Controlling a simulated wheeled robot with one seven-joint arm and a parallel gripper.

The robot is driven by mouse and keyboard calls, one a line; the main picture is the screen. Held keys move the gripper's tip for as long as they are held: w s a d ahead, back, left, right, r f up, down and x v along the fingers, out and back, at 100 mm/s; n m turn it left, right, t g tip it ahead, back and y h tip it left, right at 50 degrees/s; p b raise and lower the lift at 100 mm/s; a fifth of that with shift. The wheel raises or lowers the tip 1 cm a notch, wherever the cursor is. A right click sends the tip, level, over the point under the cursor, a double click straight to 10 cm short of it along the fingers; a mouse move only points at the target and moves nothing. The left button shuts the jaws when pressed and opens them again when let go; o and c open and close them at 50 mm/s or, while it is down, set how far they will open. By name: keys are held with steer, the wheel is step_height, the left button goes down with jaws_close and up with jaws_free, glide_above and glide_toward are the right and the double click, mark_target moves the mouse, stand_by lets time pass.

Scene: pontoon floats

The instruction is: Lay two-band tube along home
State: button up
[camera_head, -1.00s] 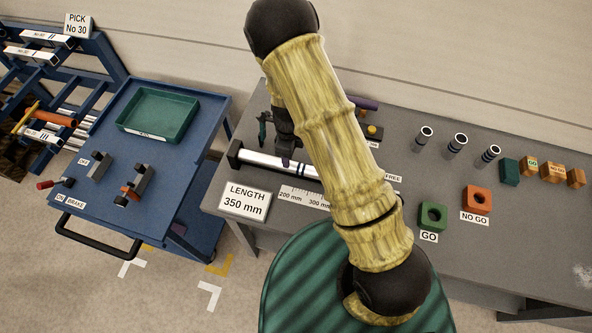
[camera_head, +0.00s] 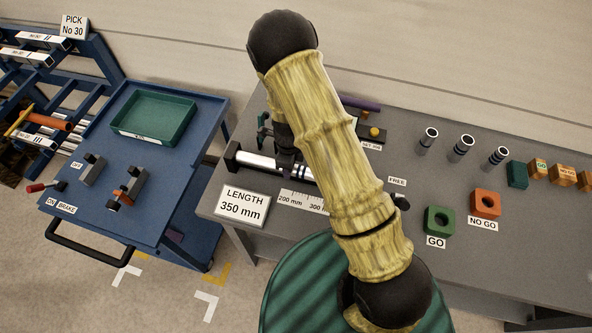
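A silver-white tube (camera_head: 256,161) lies on its side in a dark holder at the left end of the grey bench. Dark bands show near where my arm covers it; I cannot count them surely. My gripper (camera_head: 287,158) is at the tube's middle, pointing down, mostly hidden behind my yellow arm. Its fingers are too dark and small to tell whether they are open or touching the tube. Several short banded tubes stand upright at the right: the left one (camera_head: 428,141), the middle one (camera_head: 460,149) and the right one (camera_head: 496,158).
A green GO block (camera_head: 440,221) and an orange NO GO block (camera_head: 486,204) stand right. A blue cart (camera_head: 160,190) with a green tray (camera_head: 154,118) is left, separated by a floor gap.

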steer(key=c, duration=0.5)
steer(key=shift+c, duration=0.5)
steer(key=shift+r, duration=0.25)
steer(key=shift+r+p, duration=3.95)
steer(key=shift+r, duration=0.35)
step_height(320, 180, up, 8)
steer(key=p, duration=0.5)
steer(key=shift+p, duration=0.35)
